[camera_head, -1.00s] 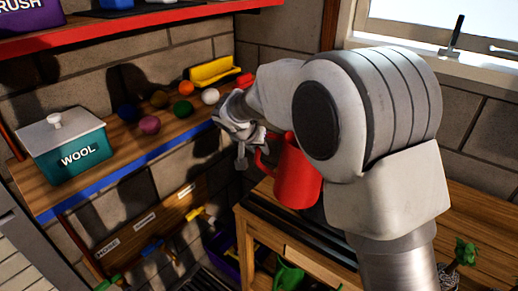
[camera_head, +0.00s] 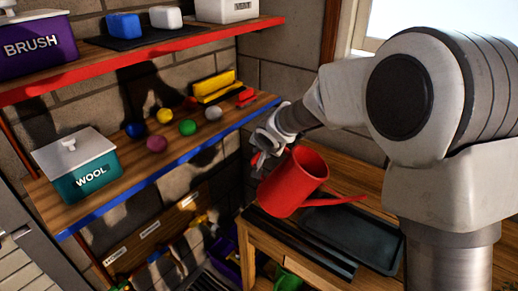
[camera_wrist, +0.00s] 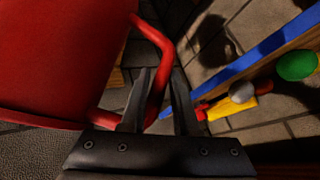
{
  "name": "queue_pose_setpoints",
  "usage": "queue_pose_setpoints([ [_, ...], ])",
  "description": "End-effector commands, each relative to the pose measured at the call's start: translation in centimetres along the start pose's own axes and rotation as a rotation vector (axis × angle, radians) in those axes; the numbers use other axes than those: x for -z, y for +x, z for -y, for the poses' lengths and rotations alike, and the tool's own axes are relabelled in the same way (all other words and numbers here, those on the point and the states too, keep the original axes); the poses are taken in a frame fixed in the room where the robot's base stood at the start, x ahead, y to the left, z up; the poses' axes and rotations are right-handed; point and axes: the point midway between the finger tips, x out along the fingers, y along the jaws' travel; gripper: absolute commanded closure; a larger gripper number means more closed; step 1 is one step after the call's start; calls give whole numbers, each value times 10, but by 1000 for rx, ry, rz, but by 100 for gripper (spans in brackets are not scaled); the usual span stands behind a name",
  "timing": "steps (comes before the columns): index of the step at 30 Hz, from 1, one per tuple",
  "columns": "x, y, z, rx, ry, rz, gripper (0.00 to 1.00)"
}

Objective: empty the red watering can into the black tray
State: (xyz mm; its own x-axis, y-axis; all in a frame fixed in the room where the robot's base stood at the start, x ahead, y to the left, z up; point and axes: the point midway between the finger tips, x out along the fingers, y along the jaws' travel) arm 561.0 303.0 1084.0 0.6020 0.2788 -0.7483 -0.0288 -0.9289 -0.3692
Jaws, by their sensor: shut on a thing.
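The red watering can (camera_head: 294,183) is held in the air above the wooden table, tilted, with its spout pointing right over the black tray (camera_head: 345,240). My gripper (camera_head: 262,152) is at the can's left side, shut on its handle. In the wrist view the can's red body (camera_wrist: 60,60) fills the left side, and its looped handle passes between the fingers of my gripper (camera_wrist: 160,105). The black tray lies on the table below the can, partly hidden by the can and my arm. The inside of the can is not visible.
A blue-edged shelf (camera_head: 160,178) at left holds a teal WOOL box (camera_head: 88,178), several coloured balls and a yellow object (camera_head: 215,85). Above it is a red-edged shelf (camera_head: 150,62). Dark slats (camera_head: 300,245) lie on the table left of the tray.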

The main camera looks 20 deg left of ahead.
Motion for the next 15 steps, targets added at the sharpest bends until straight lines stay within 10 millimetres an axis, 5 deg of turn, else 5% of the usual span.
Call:
queue_pose_setpoints([
  [15,22,-26,-13,171,127,2,100],
])
